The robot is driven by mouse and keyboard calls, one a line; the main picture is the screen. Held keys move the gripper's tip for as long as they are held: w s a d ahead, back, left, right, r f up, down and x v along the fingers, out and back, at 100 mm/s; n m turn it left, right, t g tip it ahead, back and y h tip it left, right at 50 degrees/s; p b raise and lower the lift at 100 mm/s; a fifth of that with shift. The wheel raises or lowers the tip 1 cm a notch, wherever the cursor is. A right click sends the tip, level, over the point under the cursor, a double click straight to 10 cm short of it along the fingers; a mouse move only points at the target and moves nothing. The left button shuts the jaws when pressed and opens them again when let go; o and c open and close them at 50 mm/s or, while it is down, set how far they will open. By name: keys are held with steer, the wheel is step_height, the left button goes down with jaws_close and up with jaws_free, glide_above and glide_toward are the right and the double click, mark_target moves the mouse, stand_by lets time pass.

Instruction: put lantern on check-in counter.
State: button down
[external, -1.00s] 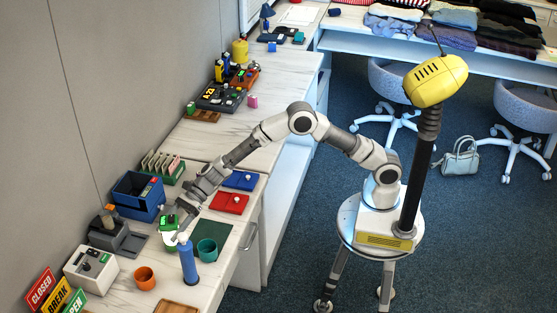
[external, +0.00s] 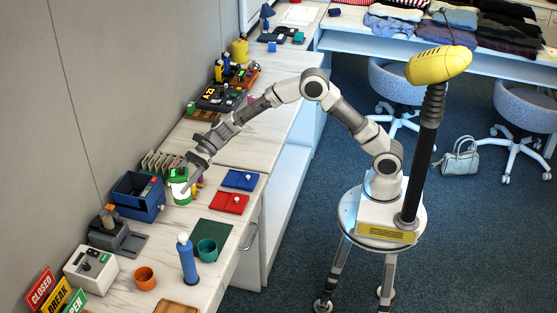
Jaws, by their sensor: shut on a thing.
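My gripper (external: 191,172) is shut on a small green-and-white thing (external: 180,186), which looks to be the lantern. It appears upright, above or on the pale marble-topped counter (external: 215,283) along the wall; I cannot tell whether its base touches the top. The fingers and arm hide part of it. It is right of the blue bin (external: 140,195) and left of the red tray (external: 230,203). A farther stretch of marble top (external: 255,138) continues behind my gripper; no label shows which part is the check-in counter.
A blue bottle (external: 187,260), a teal cup (external: 207,249) and an orange cup (external: 145,278) stand nearer. A file rack (external: 160,162) stands behind the bin. Small coloured objects (external: 198,184) sit right beside the held thing. A blue tray (external: 239,180) lies to the right.

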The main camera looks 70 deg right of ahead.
steer(key=w+d+m+t+h+b, duration=0.1)
steer(key=w+d+m+t+h, duration=0.15)
steer(key=d, duration=1.65)
steer(key=w+d+m+t+h, duration=0.2)
steer(key=w+d+m+t, duration=0.15)
steer(key=d, duration=1.65)
steer(key=s+d+m+t+h, duration=0.1)
steer(key=s+d+m, duration=0.1)
steer(key=d, duration=0.6)
steer(key=s+d+m+t+h, duration=0.1)
steer(key=s+d+h, duration=0.15)
steer(key=d, duration=0.65)
steer(key=shift+y, duration=0.3)
steer(key=shift+w+a+f+b, duration=1)
steer(key=shift+w+a+f, duration=0.4)
steer(key=shift+f, duration=0.35)
steer(key=shift+w+a+f+b, duration=1.05)
steer(key=shift+w+a+f, duration=0.2)
steer(key=shift+a+f, duration=0.4)
steer(key=shift+w+a+f+b, duration=1)
steer(key=shift+w+a+f, duration=0.35)
steer(key=shift+f, duration=0.5)
steer(key=shift+f, duration=0.2)
jaws_free()
